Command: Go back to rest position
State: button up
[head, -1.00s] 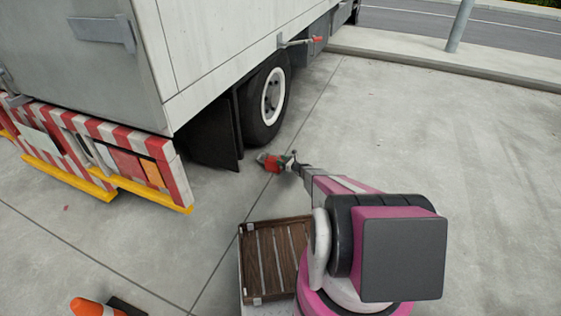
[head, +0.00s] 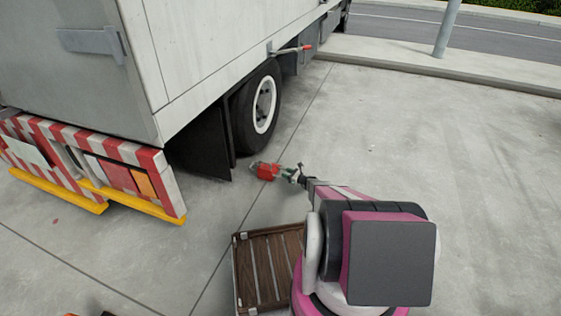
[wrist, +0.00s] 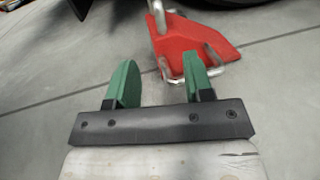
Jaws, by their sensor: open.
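My gripper (head: 284,173) is low over the concrete beside the truck's wheel (head: 262,105). Its two green fingers (wrist: 160,82) stand apart in the wrist view, with no object seen clamped between them. A red wedge-like piece with silver metal bars (wrist: 197,48) is just beyond the fingertips. One bar overlaps the right finger in the picture; I cannot tell if they touch. In the head view the red piece (head: 265,171) shows between the gripper and the wheel.
The white truck (head: 215,50) fills the upper left, with a striped rear bumper (head: 120,168). A brown slatted wooden crate (head: 265,268) is beside my base. Open concrete (head: 470,160) lies to the right, up to a kerb.

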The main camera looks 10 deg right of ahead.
jog(key=s+a+r+n+g+h, duration=0.1)
jog(key=s+a+r+n+g, duration=0.5)
jog(key=s+r, duration=0.5)
jog(key=s+a+r+n+g+h, duration=0.1)
jog(key=s+a+r+n+g, duration=0.3)
jog(key=s+a+r+n, duration=0.6)
jog(key=s+d+r+n+h, duration=0.1)
jog(key=s+r+n+h, duration=0.2)
jog(key=s+r, duration=0.5)
jog(key=s+d+r+n+g+h, duration=0.1)
jog(key=s+r+n+h, duration=0.3)
jog(key=s+r, duration=0.4)
jog(key=s+d+r+n+g+h, duration=0.1)
jog(key=s+d+r+n+h, duration=0.2)
jog(key=s+r, duration=0.5)
jog(key=shift+s+d+n+h, duration=0.25)
jog(key=shift+s+h, duration=0.35)
jog(key=shift+s, duration=0.4)
jog(key=shift+f, duration=0.1)
